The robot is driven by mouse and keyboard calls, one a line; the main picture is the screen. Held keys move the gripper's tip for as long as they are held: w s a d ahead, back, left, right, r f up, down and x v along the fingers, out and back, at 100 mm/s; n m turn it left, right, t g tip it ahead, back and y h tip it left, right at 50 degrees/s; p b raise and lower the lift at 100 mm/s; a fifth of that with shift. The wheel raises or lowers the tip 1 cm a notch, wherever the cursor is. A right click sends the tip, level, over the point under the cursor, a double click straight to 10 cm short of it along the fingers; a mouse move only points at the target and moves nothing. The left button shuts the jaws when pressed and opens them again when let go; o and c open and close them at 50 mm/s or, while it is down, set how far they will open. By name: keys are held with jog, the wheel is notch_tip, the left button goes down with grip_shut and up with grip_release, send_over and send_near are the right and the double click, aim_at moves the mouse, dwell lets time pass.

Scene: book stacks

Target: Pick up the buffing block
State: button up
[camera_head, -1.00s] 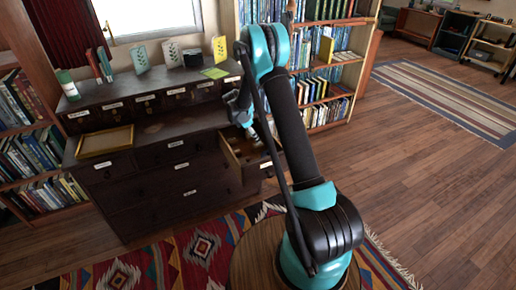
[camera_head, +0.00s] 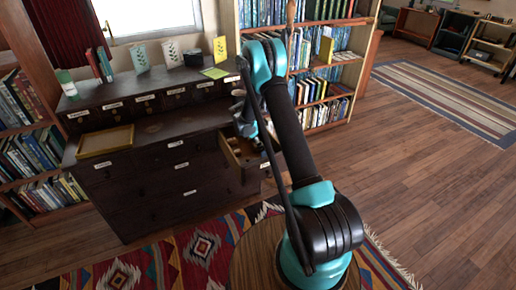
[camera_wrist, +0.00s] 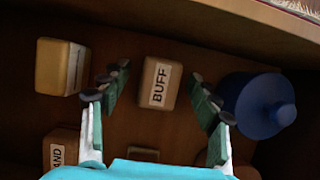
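The buffing block (camera_wrist: 160,84) is a tan block with a white "BUFF" label, lying in an open drawer (camera_head: 246,174). In the wrist view it sits between and slightly beyond the two fingers of my gripper (camera_wrist: 160,77). The gripper is open and empty, with a gap on both sides of the block. In the head view my arm hides most of the gripper at the drawer, and I cannot make out the block there.
The drawer wall (camera_wrist: 262,18) runs along the top. A yellow tray (camera_head: 105,141) lies on the cabinet.

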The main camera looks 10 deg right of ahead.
jog(key=c, duration=1.1)
jog(key=shift+o, duration=0.2)
jog(key=shift+r, duration=0.1)
notch_tip(320, 180, up, 20)
